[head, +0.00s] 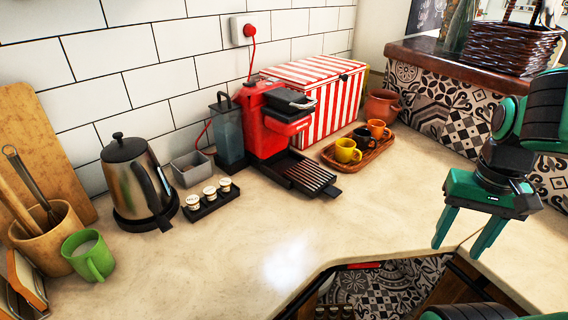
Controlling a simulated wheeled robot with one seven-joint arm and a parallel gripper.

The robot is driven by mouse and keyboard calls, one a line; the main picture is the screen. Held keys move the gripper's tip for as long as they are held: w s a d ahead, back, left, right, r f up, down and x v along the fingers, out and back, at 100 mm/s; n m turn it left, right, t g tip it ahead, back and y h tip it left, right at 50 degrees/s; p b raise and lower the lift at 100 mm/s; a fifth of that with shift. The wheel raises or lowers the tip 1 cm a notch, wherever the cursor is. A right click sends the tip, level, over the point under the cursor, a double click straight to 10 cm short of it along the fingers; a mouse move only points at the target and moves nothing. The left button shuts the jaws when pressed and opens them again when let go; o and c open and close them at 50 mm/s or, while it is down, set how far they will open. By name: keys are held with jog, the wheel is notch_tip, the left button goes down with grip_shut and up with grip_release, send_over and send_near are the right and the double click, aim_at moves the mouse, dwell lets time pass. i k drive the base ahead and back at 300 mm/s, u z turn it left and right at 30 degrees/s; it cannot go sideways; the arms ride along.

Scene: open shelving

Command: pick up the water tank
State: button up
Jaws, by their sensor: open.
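The water tank (227,130) is a translucent dark box with a black handle on top. It stands upright on the counter, against the left side of the red coffee machine (265,122). The lower right side of the tank is partly hidden by the machine. My gripper (462,250) is at the right of the head view, pointing down with its two green fingers apart. It is open and empty, above the front edge of the counter and well to the right of the tank.
A grey container (192,169), a tray of capsules (211,200) and a steel kettle (137,180) stand left of and before the tank. A drip tray (305,174), a wooden tray of cups (362,158) and a striped box (325,98) lie to the right. The front counter is clear.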

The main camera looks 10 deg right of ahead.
aim_at(225, 115)
jog(key=u, duration=0.5)
jog(key=k, duration=1.15)
jog(key=u, duration=0.6)
jog(key=i, duration=0.7)
jog(key=z, duration=0.35)
